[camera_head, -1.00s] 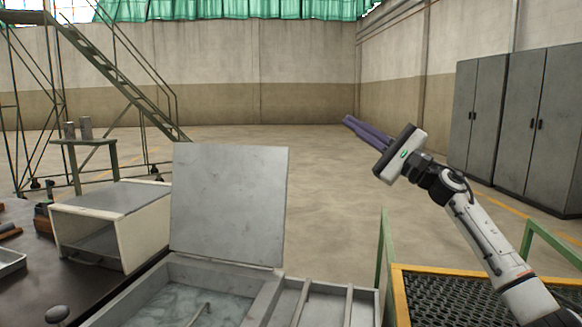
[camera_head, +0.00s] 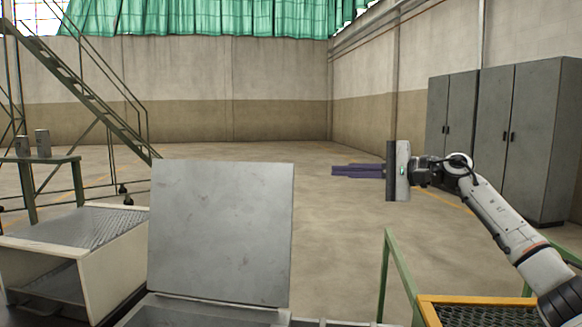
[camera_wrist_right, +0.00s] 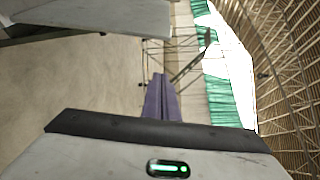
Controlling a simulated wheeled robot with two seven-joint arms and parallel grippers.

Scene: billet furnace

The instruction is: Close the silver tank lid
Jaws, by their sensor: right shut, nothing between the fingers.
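The silver tank lid (camera_head: 220,232) stands open and nearly upright at the back of the tank. Only a strip of the tank's rim (camera_head: 190,316) shows at the bottom of the head view; its inside is out of the picture. My right gripper (camera_head: 336,171) is to the right of the lid, near the height of its top edge and apart from it. Its purple fingers are shut with nothing between them and point left. They also show in the right wrist view (camera_wrist_right: 161,82). My left gripper is not in view.
A cream box (camera_head: 95,265) stands left of the lid. A green-railed platform with a yellow edge (camera_head: 480,300) is at the lower right. Grey cabinets (camera_head: 510,140) stand at the right. A stand with metal cylinders (camera_head: 42,145) and stairs are at the left. Open floor lies behind.

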